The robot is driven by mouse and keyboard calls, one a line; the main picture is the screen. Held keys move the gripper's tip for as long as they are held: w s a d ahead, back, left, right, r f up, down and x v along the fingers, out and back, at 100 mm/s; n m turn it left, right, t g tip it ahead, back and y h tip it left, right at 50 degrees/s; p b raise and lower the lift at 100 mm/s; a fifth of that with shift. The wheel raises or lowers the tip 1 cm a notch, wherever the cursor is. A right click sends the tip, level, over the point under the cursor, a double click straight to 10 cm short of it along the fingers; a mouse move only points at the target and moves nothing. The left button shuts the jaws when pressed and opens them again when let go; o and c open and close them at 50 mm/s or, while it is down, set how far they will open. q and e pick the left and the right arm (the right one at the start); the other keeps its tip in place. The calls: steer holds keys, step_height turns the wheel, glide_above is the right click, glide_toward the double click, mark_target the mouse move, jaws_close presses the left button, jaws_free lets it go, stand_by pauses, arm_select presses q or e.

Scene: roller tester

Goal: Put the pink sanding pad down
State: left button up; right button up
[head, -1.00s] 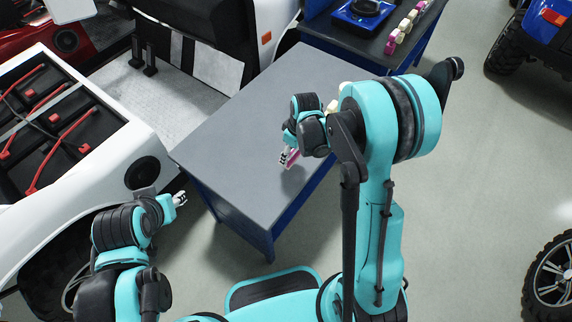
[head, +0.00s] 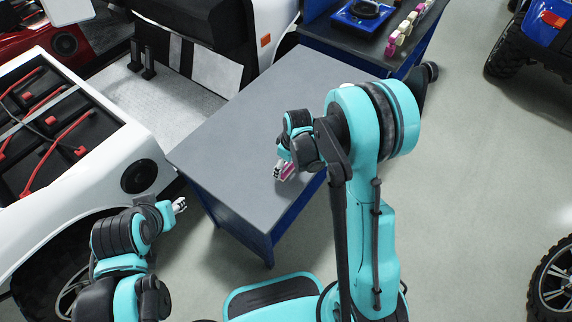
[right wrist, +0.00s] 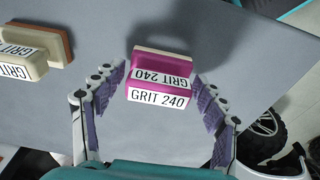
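The pink sanding pad (right wrist: 160,76), marked GRIT 240, sits between the fingertips of my right gripper (right wrist: 161,72) in the right wrist view. The fingertips lie close against its two short sides, and the gripper looks shut on it. In the head view the pad (head: 288,171) shows as a small pink block at my right gripper (head: 283,172), low over the grey table top (head: 235,145). I cannot tell whether its underside touches the table. My left gripper (head: 180,204) is off the table's left edge, with no object visible in it; its opening is too small to judge.
A beige and brown sanding pad (right wrist: 35,50) lies on the table left of the pink one in the right wrist view. More coloured blocks (head: 405,28) stand on the back table. The grey table's left half is clear. A white car body (head: 120,130) stands close on the left.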

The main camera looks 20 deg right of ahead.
steer(key=shift+r, duration=0.1)
steer(key=shift+r+p, duration=0.3)
steer(key=shift+r, duration=0.05)
step_height(320, 180, up, 11)
steer(key=s+d+p, duration=0.1)
steer(key=s+p, duration=0.1)
steer(key=p, duration=0.2)
steer(key=s+d+r+m+t+h, duration=0.1)
steer(key=s+r+m+t, duration=0.4)
steer(key=s+r, duration=0.8)
steer(key=s+m, duration=0.1)
steer(key=m, duration=0.1)
steer(key=shift+s+d+r+m+t, duration=0.2)
steer(key=shift+s+m+t, duration=0.1)
steer(key=shift+t, duration=0.1)
steer(key=shift+f, duration=0.1)
steer(key=shift+f+b, duration=0.4)
steer(key=shift+b, duration=0.15)
